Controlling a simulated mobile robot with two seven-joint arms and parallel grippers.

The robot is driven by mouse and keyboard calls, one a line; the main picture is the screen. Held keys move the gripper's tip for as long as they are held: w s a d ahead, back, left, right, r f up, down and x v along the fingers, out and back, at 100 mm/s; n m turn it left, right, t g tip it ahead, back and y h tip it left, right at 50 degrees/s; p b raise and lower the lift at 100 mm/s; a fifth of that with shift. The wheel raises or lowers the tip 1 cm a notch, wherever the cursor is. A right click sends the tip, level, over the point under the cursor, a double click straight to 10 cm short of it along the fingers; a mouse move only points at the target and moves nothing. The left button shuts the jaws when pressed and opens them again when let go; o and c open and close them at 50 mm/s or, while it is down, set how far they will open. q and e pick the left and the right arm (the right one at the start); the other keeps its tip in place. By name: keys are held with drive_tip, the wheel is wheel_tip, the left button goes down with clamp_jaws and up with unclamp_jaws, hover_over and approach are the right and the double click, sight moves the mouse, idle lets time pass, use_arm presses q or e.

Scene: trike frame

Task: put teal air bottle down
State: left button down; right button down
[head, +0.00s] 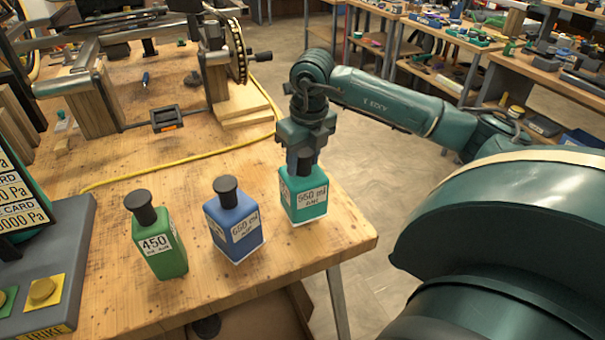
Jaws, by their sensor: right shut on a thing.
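The teal air bottle (304,197) is a square bottle with a white label reading 950 ml. It is upright at the right end of the wooden table (330,238), near the table's edge. My left gripper is not in the head view.
A blue bottle (234,225) stands just left of the teal one, and a green bottle (157,240) further left. The trike frame (150,60) and a yellow cable (190,157) lie behind.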

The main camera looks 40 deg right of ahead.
sight(303, 174)
wheel_tip(303, 174, down, 4)
drive_tip(key=shift+r, duration=0.1)
drive_tip(key=shift+f, duration=0.25)
drive_tip(key=c, duration=0.8)
unclamp_jaws()
drive_tip(key=shift+r, duration=0.1)
